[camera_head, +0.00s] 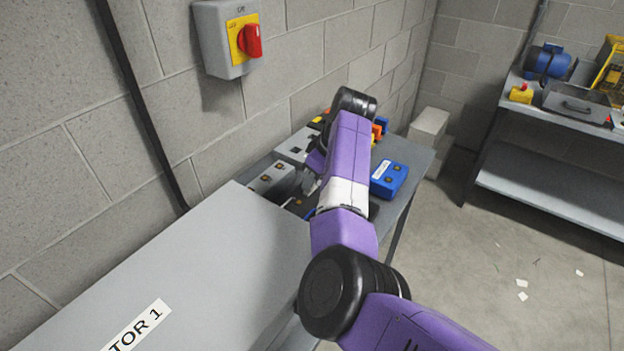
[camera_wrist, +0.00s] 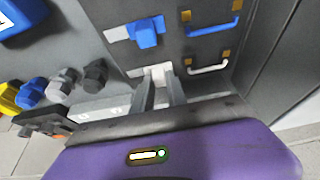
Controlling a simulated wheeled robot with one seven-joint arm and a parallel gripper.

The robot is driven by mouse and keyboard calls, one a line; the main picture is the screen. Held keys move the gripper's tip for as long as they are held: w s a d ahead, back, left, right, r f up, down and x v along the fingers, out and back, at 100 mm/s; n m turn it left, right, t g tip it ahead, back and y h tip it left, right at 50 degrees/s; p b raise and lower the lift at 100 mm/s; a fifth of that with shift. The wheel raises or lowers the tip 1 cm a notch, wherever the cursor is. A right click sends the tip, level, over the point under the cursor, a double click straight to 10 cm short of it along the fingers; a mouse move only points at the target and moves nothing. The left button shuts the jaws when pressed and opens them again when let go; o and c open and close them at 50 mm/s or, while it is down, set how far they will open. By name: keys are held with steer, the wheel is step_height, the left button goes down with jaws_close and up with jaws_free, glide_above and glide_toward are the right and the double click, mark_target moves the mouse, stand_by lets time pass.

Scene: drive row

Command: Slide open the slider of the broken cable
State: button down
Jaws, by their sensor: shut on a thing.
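In the wrist view, a dark panel holds two sliders on pale tracks. A blue slider (camera_wrist: 146,36) is farther away. A white slider (camera_wrist: 157,71) is nearer, and my gripper (camera_wrist: 160,84) is shut on it, its two fingers pointing at the panel. To the right are a blue cable (camera_wrist: 213,28) and a white cable (camera_wrist: 208,69), each bent between orange terminals. I cannot tell from this view which cable is broken. In the head view, my own arm hides most of this panel and my fingertips.
Black, grey, blue and yellow knob-like parts (camera_wrist: 62,84) stand to the left in the wrist view. In the head view, a blue box (camera_head: 388,180) sits on the bench, a grey cabinet (camera_head: 200,265) stands in front, and a red-handled switch (camera_head: 228,40) is on the wall.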

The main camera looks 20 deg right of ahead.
steer(key=shift+w+d+r, duration=0.1)
steer(key=shift+w+d, duration=0.6)
steer(key=shift+d, duration=0.25)
steer(key=c, duration=1.3)
jaws_free()
steer(key=shift+w+d, duration=0.1)
steer(key=v, duration=0.7)
steer(key=shift+r, duration=0.35)
